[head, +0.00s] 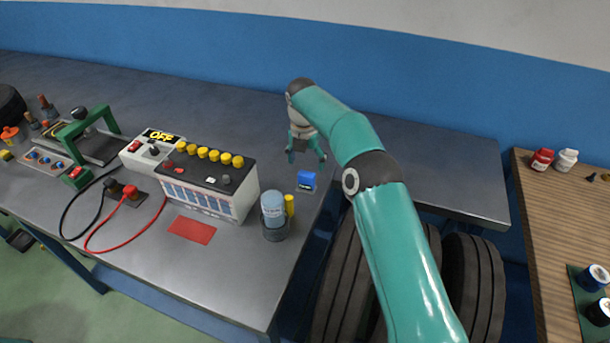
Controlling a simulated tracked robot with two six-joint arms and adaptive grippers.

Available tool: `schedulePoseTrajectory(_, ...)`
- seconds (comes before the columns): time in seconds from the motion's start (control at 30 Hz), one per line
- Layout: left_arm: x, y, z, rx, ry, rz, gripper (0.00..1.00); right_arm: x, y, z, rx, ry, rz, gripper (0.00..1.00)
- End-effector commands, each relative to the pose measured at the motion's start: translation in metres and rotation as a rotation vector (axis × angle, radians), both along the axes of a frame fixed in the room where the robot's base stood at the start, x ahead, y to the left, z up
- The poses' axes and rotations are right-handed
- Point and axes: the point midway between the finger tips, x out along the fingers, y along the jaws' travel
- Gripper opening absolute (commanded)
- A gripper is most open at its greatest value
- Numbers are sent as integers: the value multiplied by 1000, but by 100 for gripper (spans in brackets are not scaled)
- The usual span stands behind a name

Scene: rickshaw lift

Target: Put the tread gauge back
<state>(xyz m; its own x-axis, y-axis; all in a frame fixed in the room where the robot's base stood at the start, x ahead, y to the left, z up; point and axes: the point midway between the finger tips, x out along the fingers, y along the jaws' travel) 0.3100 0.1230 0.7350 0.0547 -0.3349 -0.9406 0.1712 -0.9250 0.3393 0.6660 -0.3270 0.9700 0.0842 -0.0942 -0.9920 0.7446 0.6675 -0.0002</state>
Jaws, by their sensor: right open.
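A gap shows between the fingertips and the device. My left gripper is not in view.
Red and black cables loop farther left. Tyres (345,270) stand below the bench's right side.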

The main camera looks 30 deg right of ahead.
Motion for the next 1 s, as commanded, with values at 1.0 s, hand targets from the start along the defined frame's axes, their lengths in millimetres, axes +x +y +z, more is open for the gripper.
schedulePoseTrajectory(1.0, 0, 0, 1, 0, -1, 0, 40, -5, 0, 38, 1, 0, -6, 76)
